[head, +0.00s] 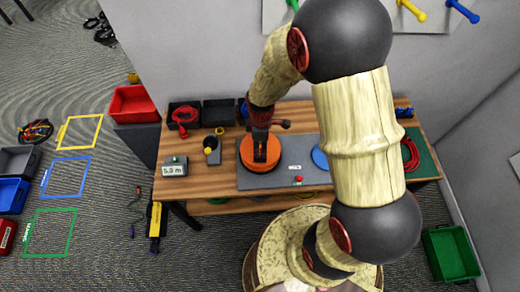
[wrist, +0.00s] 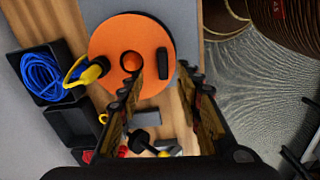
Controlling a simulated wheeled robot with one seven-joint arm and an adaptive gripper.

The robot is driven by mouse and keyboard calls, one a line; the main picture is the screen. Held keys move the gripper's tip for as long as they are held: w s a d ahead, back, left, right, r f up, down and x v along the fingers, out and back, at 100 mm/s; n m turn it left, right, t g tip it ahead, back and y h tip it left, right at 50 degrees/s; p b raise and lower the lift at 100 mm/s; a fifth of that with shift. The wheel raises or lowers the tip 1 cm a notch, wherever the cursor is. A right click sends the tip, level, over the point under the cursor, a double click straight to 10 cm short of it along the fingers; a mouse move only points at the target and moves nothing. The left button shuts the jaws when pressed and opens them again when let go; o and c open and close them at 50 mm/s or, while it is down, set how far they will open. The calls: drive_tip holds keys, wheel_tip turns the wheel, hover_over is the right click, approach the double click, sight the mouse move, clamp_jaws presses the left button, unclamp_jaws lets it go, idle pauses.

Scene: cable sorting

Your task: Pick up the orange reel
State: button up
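The orange reel (head: 253,163) is a flat orange disc lying on a grey board on the wooden table, in the head view. In the wrist view the orange reel (wrist: 115,42) shows a central hub (wrist: 131,61) and a small black upright grip (wrist: 162,63) off-centre. My gripper (head: 261,150) is over the reel in the head view, hiding part of it. In the wrist view my gripper (wrist: 160,88) has its two fingers spread apart, with nothing held between them. I cannot tell whether the fingers touch the reel.
A blue disc (head: 320,158) and a red button (head: 298,180) are on the grey board (head: 290,170). A meter reading 5.0 m (head: 175,167) stands left. Black bins (head: 218,112) line the back, one holding a blue cable (wrist: 42,75). A wall (head: 180,45) rises behind.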

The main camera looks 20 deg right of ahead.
drive_tip(key=shift+s+a+f+b, duration=0.1)
drive_tip(key=shift+f+b, duration=0.2)
drive_tip(key=shift+f, duration=1.65)
drive_tip(key=shift+s+a+f+b, duration=0.1)
drive_tip(key=shift+f+b, duration=0.15)
drive_tip(key=shift+f, duration=1.7)
drive_tip(key=shift+c, duration=1.2)
clamp_jaws()
drive_tip(key=shift+r, duration=0.1)
